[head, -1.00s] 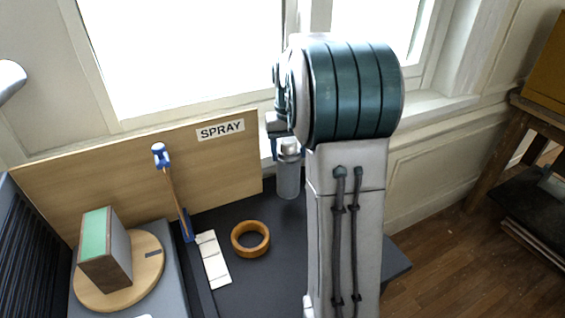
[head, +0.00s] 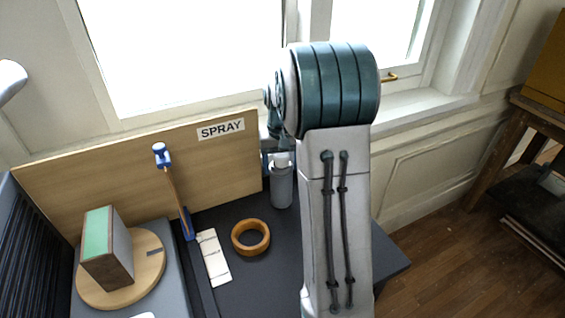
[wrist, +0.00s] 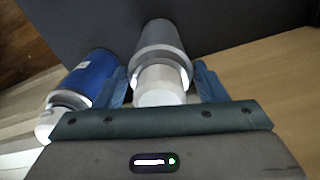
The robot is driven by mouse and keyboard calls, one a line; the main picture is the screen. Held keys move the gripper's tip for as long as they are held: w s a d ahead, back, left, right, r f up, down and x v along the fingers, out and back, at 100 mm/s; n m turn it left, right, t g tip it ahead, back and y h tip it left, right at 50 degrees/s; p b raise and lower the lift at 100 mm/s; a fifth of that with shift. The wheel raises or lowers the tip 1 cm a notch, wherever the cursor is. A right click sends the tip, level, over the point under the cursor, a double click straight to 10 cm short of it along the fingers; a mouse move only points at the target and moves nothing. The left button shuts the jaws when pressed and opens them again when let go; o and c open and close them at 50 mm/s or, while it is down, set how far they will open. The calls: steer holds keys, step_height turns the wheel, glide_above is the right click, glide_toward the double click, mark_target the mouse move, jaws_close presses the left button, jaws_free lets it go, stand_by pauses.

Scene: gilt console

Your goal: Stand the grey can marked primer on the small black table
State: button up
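The grey can (head: 282,188) with a white cap is over the black table (head: 391,263), near the right end of the wooden board. In the wrist view the grey can (wrist: 160,45) is between the two blue fingers of my gripper (wrist: 163,86), which close on its sides near the cap. I cannot tell whether its base touches the table. No primer marking is readable. In the head view my arm hides most of the gripper.
A blue can (wrist: 87,77) with a white cap is beside the left finger. A wooden board (head: 130,170) labelled SPRAY stands along the table's back. A turntable (head: 150,270) bears a block.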

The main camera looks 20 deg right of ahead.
steer(key=shift+o, duration=0.9)
steer(key=shift+r, duration=0.1)
step_height(320, 180, up, 11)
steer(key=shift+r, duration=0.1)
steer(key=shift+s+a+r, duration=0.1)
steer(key=shift+r, duration=0.4)
steer(key=s+a+f+n+t, duration=0.1)
steer(key=s+a, duration=0.3)
steer(key=s, duration=0.4)
steer(key=s+a+f+n+t, duration=0.1)
steer(key=s+a+f, duration=0.1)
steer(key=s+a, duration=0.2)
steer(key=s+a+f+n+t, duration=0.1)
steer(key=s+a, duration=0.4)
steer(key=s, duration=0.6)
steer(key=shift+s+f, duration=0.35)
steer(key=shift+f, duration=0.4)
steer(key=shift+c, duration=0.3)
